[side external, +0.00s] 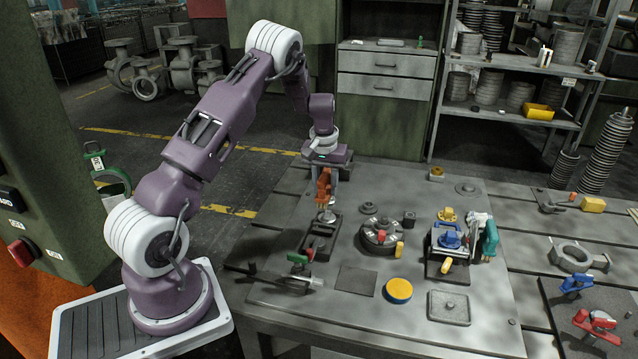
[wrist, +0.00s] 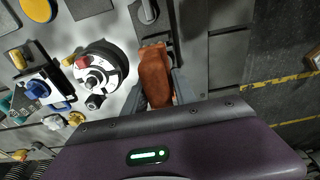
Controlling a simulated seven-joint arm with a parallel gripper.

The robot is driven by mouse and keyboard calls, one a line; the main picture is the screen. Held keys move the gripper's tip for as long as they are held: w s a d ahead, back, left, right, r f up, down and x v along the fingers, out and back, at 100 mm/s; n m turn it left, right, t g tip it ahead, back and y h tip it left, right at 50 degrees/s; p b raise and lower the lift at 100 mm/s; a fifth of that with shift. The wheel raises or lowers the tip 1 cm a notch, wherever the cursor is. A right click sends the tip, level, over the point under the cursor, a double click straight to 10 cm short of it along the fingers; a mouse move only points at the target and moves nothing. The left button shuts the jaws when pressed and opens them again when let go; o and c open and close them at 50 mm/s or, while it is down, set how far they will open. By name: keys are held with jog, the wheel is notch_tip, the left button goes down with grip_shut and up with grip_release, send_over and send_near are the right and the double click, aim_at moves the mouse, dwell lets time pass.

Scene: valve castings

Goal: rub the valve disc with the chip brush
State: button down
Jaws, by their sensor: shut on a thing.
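The chip brush, with an orange-brown handle (side external: 323,186), is upright between the fingers of my gripper (side external: 325,178). My gripper is shut on it. In the wrist view the handle (wrist: 155,77) fills the space between the two grey fingers (wrist: 157,90). Its lower end is over the far end of a dark slotted holder (side external: 318,240); I cannot tell whether they touch. I cannot tell for sure which part is the valve disc. A small grey disc (side external: 369,208) and a flatter grey disc (side external: 467,189) lie on the bench to the right of the brush.
A round fixture (side external: 380,236) with red and yellow parts stands right of the brush. Further right is a blue-topped clamp fixture (side external: 447,250). A yellow round pad (side external: 398,291), a dark mat (side external: 355,281) and a grey tray (side external: 449,318) lie in front.

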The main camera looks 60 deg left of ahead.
notch_tip(320, 180, down, 7)
jog(key=shift+f, duration=0.15)
jog(key=shift+w+a, duration=0.25)
jog(key=shift+w+a+f, duration=0.15)
jog(key=shift+w+a, duration=0.35)
jog(key=shift+a, duration=0.05)
jog(key=shift+w+a, duration=1.3)
jog(key=shift+w, duration=0.05)
jog(key=shift+s+d, duration=2.2)
jog(key=shift+w+a+r, duration=0.1)
jog(key=shift+r, duration=4)
